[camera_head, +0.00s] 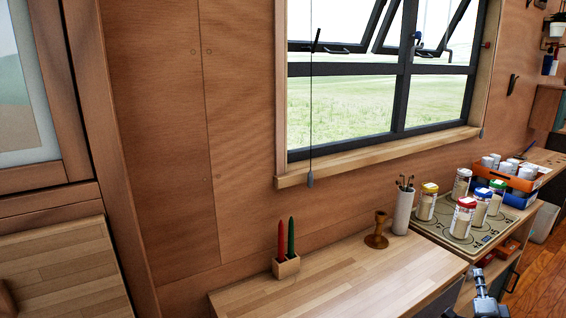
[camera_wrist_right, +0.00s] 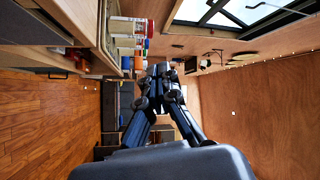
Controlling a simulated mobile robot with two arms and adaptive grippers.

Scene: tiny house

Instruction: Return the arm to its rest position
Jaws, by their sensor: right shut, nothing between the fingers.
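My right gripper (camera_head: 481,278) shows at the bottom right edge of the head view, beside the front of the wooden counter (camera_head: 330,290) and below the jars. It is shut and holds nothing. In the right wrist view its dark fingers (camera_wrist_right: 159,72) come together in the middle of the picture, with empty room around the tips. Most of the right arm is out of the head view. My left gripper is in neither view.
Several lidded jars (camera_head: 464,217) stand on the stove top (camera_head: 432,231). An orange crate (camera_head: 519,183) stands behind them. A utensil holder (camera_head: 403,212), wooden candlestick (camera_head: 377,232) and block with two candles (camera_head: 287,266) stand on the counter. Open wooden floor (camera_wrist_right: 45,125) shows in the wrist view.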

